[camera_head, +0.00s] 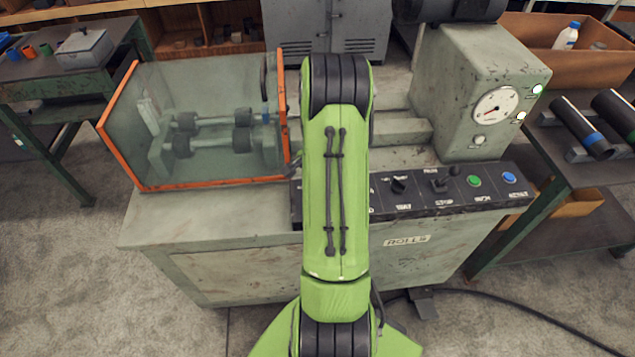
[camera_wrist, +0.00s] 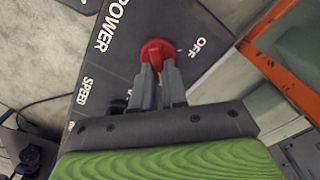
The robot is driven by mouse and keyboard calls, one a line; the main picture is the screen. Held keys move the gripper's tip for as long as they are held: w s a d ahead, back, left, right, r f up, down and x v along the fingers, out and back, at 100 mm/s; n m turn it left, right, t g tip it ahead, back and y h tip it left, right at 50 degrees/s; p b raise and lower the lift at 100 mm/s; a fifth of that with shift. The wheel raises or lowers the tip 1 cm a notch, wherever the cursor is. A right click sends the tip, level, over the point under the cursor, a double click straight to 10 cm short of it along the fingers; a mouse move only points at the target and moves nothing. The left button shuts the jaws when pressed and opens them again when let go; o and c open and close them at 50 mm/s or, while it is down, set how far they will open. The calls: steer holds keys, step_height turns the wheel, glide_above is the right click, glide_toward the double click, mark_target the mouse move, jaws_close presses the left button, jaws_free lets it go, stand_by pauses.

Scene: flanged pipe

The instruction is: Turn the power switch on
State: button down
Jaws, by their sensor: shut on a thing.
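The red power switch (camera_wrist: 157,50) shows in the wrist view on the dark control panel, beside the white words POWER and OFF. My gripper (camera_wrist: 160,78) has its two grey fingers closed on the switch's red knob. The fingers cover the knob's lower part, so its exact turn angle is hard to tell. In the head view my green arm hides the switch and my gripper. The rest of the control panel (camera_head: 440,193) shows to the right of my arm.
On the panel are a black knob (camera_head: 398,185), a lever, a green button (camera_head: 474,181) and a blue button (camera_head: 508,178). An orange-framed clear guard (camera_head: 115,130) stands left of my arm. A grey housing with a gauge (camera_head: 494,105) rises behind the panel.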

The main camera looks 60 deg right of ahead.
stand_by(0.4)
steer(key=c, duration=1.2)
jaws_free()
steer(key=shift+o, duration=0.2)
step_height(320, 180, up, 16)
steer(key=p, duration=0.3)
steer(key=shift+f, duration=0.1)
